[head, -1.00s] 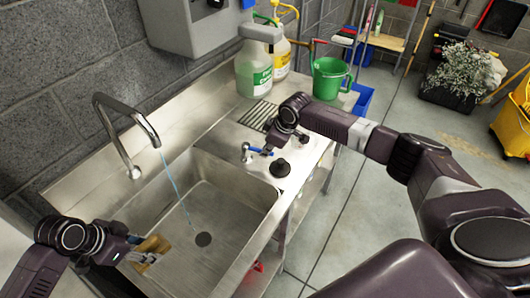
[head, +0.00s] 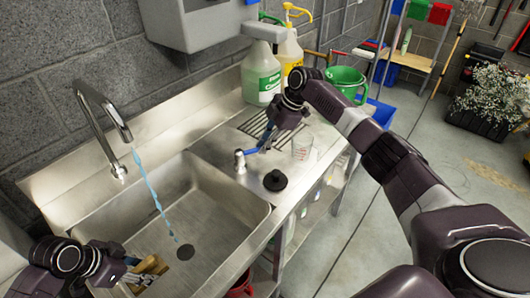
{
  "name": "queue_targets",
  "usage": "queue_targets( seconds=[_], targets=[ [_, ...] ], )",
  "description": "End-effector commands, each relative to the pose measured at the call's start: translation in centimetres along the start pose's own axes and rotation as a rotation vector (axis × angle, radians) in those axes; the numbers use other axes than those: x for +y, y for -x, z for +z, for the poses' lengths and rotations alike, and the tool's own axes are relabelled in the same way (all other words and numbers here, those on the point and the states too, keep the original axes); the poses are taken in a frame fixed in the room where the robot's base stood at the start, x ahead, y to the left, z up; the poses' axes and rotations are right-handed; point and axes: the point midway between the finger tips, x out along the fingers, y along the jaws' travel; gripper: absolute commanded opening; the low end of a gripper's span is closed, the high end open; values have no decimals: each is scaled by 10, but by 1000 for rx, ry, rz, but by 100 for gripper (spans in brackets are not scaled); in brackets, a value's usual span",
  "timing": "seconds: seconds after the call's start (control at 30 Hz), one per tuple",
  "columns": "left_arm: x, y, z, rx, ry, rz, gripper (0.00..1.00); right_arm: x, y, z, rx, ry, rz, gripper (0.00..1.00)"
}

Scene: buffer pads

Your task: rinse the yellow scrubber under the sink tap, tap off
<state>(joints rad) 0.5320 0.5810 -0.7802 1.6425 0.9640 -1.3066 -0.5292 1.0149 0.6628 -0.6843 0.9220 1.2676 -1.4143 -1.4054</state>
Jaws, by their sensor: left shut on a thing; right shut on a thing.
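The sink tap's spout (head: 108,122) arches over the steel basin (head: 228,222). A stream of blue water (head: 153,190) falls from it toward the drain (head: 186,252). The tap's blue lever (head: 253,151) stands on the counter right of the basin. My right gripper (head: 268,138) is shut on this lever. My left gripper (head: 138,271) is low in the front left of the basin, shut on the yellow scrubber (head: 152,266), which looks tan and is partly hidden by the fingers. The scrubber is left of the stream and apart from it.
Behind are a green-labelled jug (head: 259,75), a yellow-topped jug (head: 290,48) and a green bucket (head: 346,80). The basin's middle is free.

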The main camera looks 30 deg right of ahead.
Motion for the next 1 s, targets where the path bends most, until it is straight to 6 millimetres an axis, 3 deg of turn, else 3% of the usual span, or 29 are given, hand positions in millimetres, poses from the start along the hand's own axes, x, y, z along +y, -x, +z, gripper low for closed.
queue_targets(
  seconds=[0.2,0.7,0.73,0.87,1.0],
  targets=[
    [0,-13,5,1,0,-1,20,5,-2,2,7,53,-19,0],
    [0,-14,6,1,0,0,20,6,0,2,8,68,-24,0],
    [0,-14,6,1,0,0,20,6,0,2,8,67,-24,14],
    [0,-14,6,1,0,0,20,6,0,1,9,67,-25,28],
    [0,-14,6,1,0,0,20,6,0,1,9,67,-26,29]
  ],
)
